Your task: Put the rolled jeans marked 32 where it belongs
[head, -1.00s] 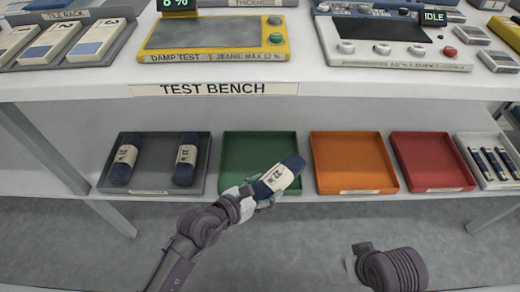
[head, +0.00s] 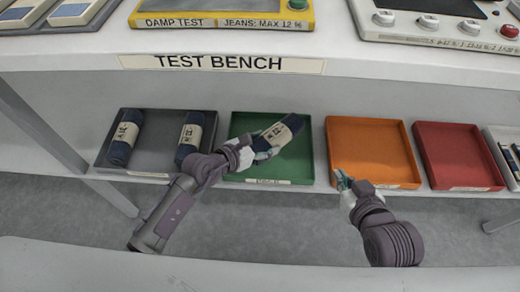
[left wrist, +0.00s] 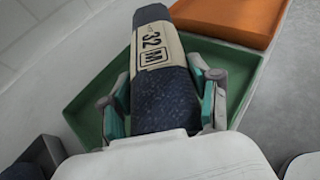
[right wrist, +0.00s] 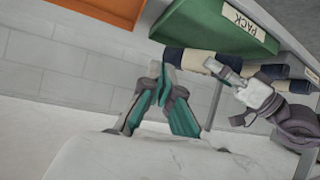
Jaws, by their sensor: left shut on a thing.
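The rolled jeans marked 32 (head: 283,130) are a dark blue roll with a cream band. My left gripper (head: 262,152) is shut on them, with a finger on each side in the left wrist view (left wrist: 165,98). The roll is tilted over the green tray (head: 242,177); I cannot tell whether it touches the tray floor. The green tray's front label reads PACK in the right wrist view (right wrist: 205,22). My right gripper (head: 343,180) is empty, its fingertips together, in front of the orange tray.
A grey tray (head: 150,163) at left holds two similar rolls (head: 123,140). The orange tray (head: 375,165) and red tray (head: 460,165) stand right of the green one. A white tray with dark items is at far right. The bench top (head: 220,92) overhangs the shelf.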

